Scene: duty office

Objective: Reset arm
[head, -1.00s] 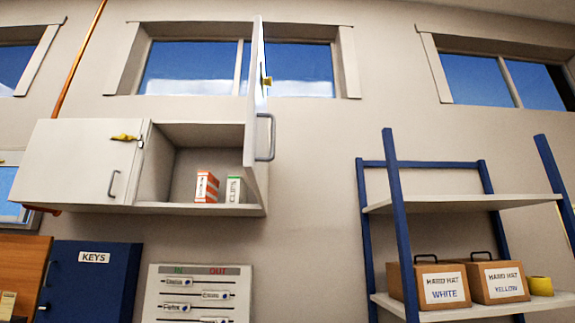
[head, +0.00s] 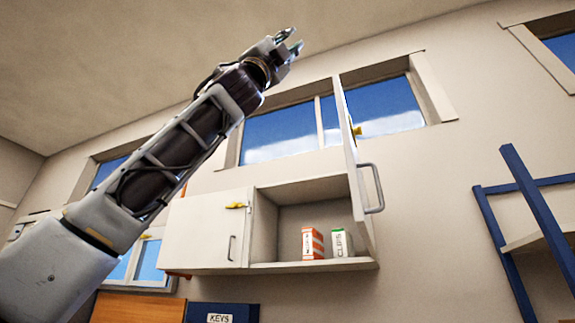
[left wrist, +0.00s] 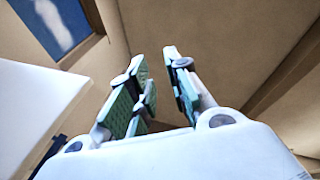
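My left arm comes in from the lower left of the head view, raised high. Its gripper (head: 289,45) is in the air in front of the upper wall, above and left of the open cabinet door. In the left wrist view, the two fingers of my left gripper (left wrist: 158,75) stand apart with nothing between them, so it is open and empty. My right gripper is in neither view.
A white wall cabinet (head: 210,228) has its right door (head: 357,165) swung open towards me. An orange-striped box (head: 312,243) and a white-and-green box (head: 342,243) stand inside. A blue shelf rack (head: 508,250) is at the right.

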